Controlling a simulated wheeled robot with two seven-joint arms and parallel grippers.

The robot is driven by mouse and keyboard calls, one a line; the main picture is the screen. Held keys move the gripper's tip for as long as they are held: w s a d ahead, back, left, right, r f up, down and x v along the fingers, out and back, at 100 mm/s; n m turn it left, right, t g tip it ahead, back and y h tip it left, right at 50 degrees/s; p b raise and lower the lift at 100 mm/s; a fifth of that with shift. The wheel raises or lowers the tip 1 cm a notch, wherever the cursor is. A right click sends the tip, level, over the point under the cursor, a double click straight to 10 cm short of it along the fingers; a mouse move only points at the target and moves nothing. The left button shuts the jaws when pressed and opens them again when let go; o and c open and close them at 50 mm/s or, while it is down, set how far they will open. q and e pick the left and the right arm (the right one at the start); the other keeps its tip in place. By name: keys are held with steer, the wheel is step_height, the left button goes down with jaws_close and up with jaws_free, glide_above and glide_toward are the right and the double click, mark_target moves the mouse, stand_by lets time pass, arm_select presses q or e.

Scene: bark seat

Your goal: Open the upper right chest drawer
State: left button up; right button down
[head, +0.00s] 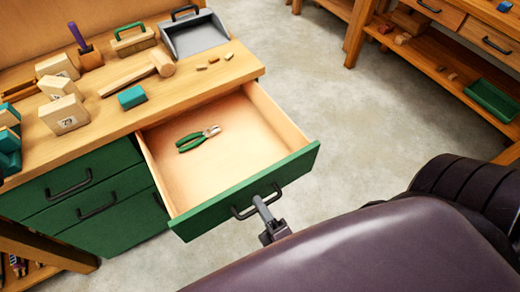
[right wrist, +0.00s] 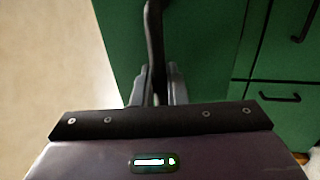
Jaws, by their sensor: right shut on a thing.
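The upper right chest drawer (head: 205,212) has a green front and is pulled well out of the workbench in the head view. Its pale wooden inside (head: 195,170) shows, with green-handled pliers (head: 197,139) lying in it. My right gripper (head: 262,205) is at the drawer front, shut on the black bar handle (head: 239,214). In the right wrist view the grey fingers (right wrist: 156,88) close around the handle (right wrist: 153,30), in front of the green drawer front (right wrist: 208,50). My left gripper is in neither view.
The bench top (head: 200,88) holds a mallet (head: 160,65), a grey dustpan (head: 194,36), a teal block (head: 131,97) and several wooden blocks. Closed green drawers (head: 100,205) are below and left. Open floor (head: 350,110) lies right of the drawer, before another bench (head: 440,60).

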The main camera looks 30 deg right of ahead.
steer(key=c, duration=1.5)
jaws_free()
steer(key=s, duration=0.2)
steer(key=s+f+b, duration=0.1)
steer(key=s, duration=0.4)
steer(key=shift+s+d+f, duration=0.1)
steer(key=shift+s+f, duration=0.15)
steer(key=shift+s, duration=0.1)
